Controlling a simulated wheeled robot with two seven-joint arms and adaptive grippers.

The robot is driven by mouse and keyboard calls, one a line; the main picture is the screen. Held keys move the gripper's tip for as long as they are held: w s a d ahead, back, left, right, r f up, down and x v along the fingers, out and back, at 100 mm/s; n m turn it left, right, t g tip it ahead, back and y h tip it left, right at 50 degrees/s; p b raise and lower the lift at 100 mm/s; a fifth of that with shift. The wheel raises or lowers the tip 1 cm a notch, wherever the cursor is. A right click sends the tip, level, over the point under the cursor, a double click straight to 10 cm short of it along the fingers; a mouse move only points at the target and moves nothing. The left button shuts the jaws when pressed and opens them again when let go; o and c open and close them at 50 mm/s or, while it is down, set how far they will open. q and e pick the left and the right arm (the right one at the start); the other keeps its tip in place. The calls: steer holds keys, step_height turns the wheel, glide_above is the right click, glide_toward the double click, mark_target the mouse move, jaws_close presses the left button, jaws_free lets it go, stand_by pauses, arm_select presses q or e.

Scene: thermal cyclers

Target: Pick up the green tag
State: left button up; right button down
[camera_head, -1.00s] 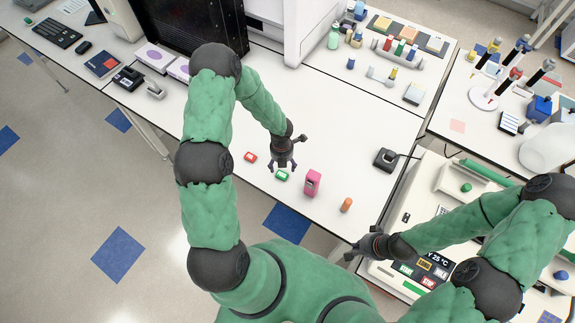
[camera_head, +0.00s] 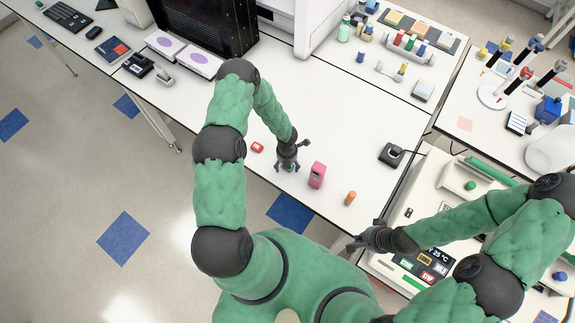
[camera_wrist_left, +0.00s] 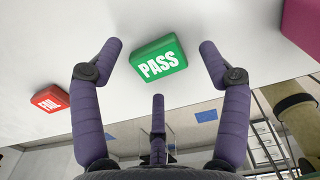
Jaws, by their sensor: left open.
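The green tag (camera_wrist_left: 158,58) is a small block with white "PASS" lettering. In the left wrist view it lies on the white table between the tips of my left gripper's spread fingers, with visible gaps on both sides. My left gripper (camera_head: 288,168) is open and points down over the tag near the table's front edge. In the head view the gripper mostly hides the tag. My right gripper (camera_head: 354,243) is at the front edge by the machine on the right; its fingers are too small to read.
A red "FAIL" tag (camera_wrist_left: 50,98) lies left of the green one, also seen in the head view (camera_head: 257,147). A pink block (camera_head: 317,175) stands close on the right, with an orange cylinder (camera_head: 350,198) beyond it. The table behind is clear.

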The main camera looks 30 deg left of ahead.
arm_select(q)
steer(key=shift+f, duration=0.25)
steer(key=shift+c, duration=0.3)
steer(key=c, duration=1.1)
steer(key=shift+r, duration=0.1)
